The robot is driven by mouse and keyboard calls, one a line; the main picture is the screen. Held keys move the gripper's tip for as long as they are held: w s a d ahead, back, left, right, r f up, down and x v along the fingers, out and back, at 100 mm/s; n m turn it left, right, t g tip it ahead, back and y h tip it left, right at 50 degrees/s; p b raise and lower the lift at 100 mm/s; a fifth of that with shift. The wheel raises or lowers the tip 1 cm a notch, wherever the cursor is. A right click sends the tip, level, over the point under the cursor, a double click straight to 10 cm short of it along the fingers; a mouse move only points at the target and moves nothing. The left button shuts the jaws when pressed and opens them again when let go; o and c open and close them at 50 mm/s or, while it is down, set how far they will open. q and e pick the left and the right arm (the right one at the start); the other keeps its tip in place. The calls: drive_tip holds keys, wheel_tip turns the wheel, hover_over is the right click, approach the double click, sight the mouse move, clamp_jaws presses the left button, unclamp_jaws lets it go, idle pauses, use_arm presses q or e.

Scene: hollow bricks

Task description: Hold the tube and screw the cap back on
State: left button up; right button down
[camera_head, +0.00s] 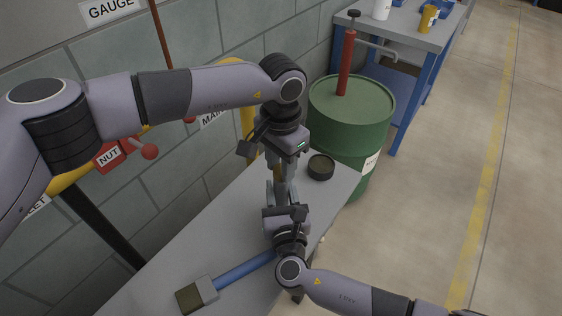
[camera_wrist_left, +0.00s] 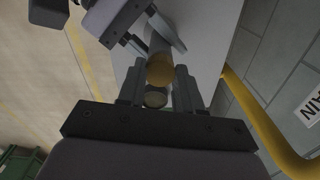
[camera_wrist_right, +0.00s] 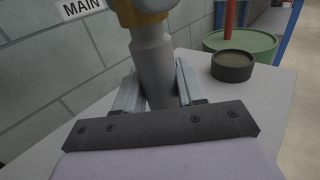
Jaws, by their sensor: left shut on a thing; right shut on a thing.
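The grey tube (camera_wrist_right: 152,65) stands upright in the right wrist view, with its lower part between the fingers of my right gripper (camera_wrist_right: 155,98), which is shut on it. The ochre cap (camera_wrist_right: 140,18) is at the top of the tube, in line with it; they look in contact, but I cannot tell whether the threads engage. In the left wrist view the cap (camera_wrist_left: 160,70) is between the fingers of my left gripper (camera_wrist_left: 158,85), which is shut on it. In the head view my left gripper (camera_head: 279,172) is directly above my right gripper (camera_head: 283,207).
A dark round container (camera_head: 321,167) stands on the grey table (camera_head: 190,252) near its far end. A brush (camera_head: 197,294) with a blue handle lies at the near side. A green drum (camera_head: 352,112) stands beyond the table, and a block wall (camera_head: 180,190) runs along the left.

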use_arm(q)
drive_tip(key=shift+m, duration=0.3)
drive_tip(key=o, duration=1)
drive_tip(key=shift+r, duration=0.15)
drive_tip(key=shift+r, duration=2.15)
drive_tip(key=shift+c, duration=0.4)
